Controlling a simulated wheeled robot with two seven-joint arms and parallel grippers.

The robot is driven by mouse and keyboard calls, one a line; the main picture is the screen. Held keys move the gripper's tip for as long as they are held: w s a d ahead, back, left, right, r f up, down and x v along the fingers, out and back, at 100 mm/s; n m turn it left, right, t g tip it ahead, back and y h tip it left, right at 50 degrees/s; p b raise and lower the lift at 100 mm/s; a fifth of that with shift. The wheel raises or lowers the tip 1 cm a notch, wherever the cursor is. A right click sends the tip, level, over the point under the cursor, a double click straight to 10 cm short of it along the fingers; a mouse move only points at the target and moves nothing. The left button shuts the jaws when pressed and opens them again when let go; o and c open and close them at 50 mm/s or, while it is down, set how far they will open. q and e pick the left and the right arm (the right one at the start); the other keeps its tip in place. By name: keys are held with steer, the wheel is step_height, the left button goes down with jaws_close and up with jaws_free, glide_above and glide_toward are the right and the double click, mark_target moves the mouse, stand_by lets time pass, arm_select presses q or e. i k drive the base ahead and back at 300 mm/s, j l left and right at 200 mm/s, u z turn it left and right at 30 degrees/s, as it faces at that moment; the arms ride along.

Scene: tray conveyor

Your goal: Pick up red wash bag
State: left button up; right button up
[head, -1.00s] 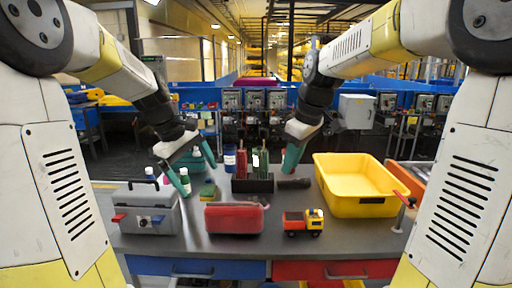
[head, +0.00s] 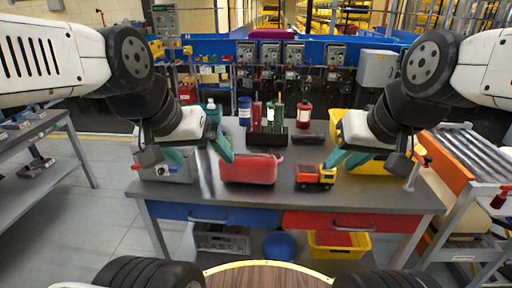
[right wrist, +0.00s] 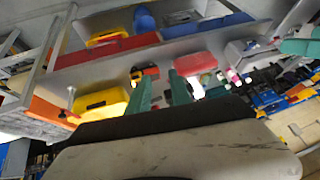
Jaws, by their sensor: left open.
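The red wash bag (head: 248,170) lies on the grey table near its front edge, left of the toy truck. It also shows in the right wrist view (right wrist: 195,62). My left gripper (head: 205,160) is open, with its teal fingers spread at the left of the bag; one fingertip is close to the bag's left end, and I cannot tell whether it touches. My right gripper (head: 342,162) is apart from the bag, beyond the truck. Its two teal fingers stand apart and empty in the right wrist view (right wrist: 159,80).
The toy truck (head: 315,177) stands between the bag and my right gripper. A grey toolbox (head: 168,172) is by my left gripper. A black holder (head: 267,139) and bottles stand behind the bag. A yellow bin (head: 375,165) is partly hidden by my right arm.

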mark_target(247, 169)
steer(key=i+l+u, duration=0.1)
steer(key=u, duration=0.25)
steer(key=l+u, duration=0.2)
steer(key=u, duration=0.2)
steer(key=l+u, duration=0.35)
steer(key=i+j, duration=0.05)
steer(key=j, duration=0.05)
